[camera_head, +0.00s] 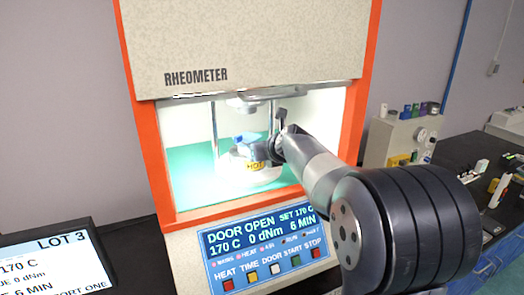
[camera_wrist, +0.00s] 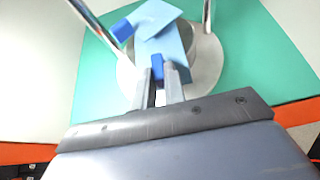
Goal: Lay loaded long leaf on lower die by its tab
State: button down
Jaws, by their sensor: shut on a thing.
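The rheometer chamber is open, with the round grey lower die (camera_wrist: 190,36) inside on a pale round base. My gripper (camera_wrist: 164,78) reaches into the chamber and is shut on the dark blue tab (camera_wrist: 157,66) of a long light-blue leaf (camera_wrist: 168,46). The leaf extends away from my fingers over the lower die. A second light-blue piece (camera_wrist: 158,16) with its own dark blue tab (camera_wrist: 122,30) lies askew over its far part. In the head view the blue leaf (camera_head: 246,138) shows above the die; whether it touches the die I cannot tell. Any sample between is hidden.
Metal posts (camera_wrist: 207,14) stand either side of the die, and the upper die (camera_head: 250,102) hangs above. A yellow HOT label (camera_head: 256,165) is on the front. The orange frame (camera_head: 356,130) bounds the opening. The teal floor (camera_wrist: 92,75) around the base is clear.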

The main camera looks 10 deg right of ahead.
jog(key=shift+f, duration=0.25)
jog(key=c, duration=1.4)
grip_release()
jog(key=shift+s, duration=0.1)
jog(key=s, duration=0.4)
jog(key=s+d+b, duration=0.1)
jog(key=s, duration=0.2)
jog(key=s+d+r, duration=0.1)
jog(key=s, duration=0.3)
jog(key=shift+s+d, duration=0.2)
jog(key=shift+s, duration=0.1)
jog(key=shift+w, duration=0.15)
jog(key=w, duration=0.3)
jog(key=w+a, duration=0.1)
jog(key=w, duration=0.3)
jog(key=w+a+f, duration=0.1)
jog(key=w, duration=0.2)
jog(key=shift+w+a+p, duration=0.1)
jog(key=shift+w+p, duration=0.2)
jog(key=shift+p, duration=0.05)
